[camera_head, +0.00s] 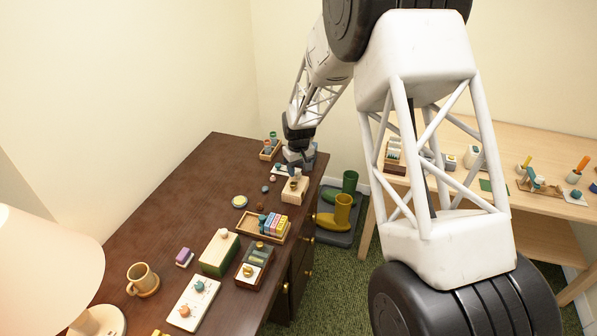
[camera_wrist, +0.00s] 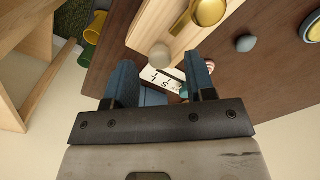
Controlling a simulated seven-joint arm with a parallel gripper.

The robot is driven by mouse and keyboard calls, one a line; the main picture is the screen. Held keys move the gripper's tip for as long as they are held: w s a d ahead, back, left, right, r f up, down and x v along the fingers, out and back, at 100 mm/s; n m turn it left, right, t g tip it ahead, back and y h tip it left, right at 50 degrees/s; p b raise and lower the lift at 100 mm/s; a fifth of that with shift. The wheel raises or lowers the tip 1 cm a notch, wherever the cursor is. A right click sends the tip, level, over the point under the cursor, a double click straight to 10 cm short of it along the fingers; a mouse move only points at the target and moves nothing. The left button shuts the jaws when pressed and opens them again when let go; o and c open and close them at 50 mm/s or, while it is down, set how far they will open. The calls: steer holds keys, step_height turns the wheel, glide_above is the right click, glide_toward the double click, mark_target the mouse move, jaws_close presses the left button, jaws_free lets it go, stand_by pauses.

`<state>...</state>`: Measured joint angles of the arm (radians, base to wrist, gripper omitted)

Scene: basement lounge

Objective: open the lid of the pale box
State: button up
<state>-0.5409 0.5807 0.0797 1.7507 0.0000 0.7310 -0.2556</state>
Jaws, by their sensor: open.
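The pale box (camera_head: 294,190) is a small light-wood block near the far right edge of the dark desk. Its lid looks closed. In the wrist view its pale wood top (camera_wrist: 178,37) carries a brass knob (camera_wrist: 208,10). A round grey-beige knob (camera_wrist: 160,55) shows at its near edge; I cannot tell whether it is part of the lid. My gripper (camera_head: 298,164) is just behind the box, pointing down. In the wrist view my gripper (camera_wrist: 161,78) has its two blue fingers apart with nothing between them, close to the round knob. The box's far side is partly hidden.
The dark desk (camera_head: 175,185) holds a tray of coloured blocks (camera_head: 254,224), a green box with a pale lid (camera_head: 219,251), a mug (camera_head: 142,279) and a lamp (camera_head: 45,260). A white card (camera_wrist: 163,78) lies below my fingers. The desk's left rear is clear.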

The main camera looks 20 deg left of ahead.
steer(key=shift+f, duration=0.65)
jaws_close()
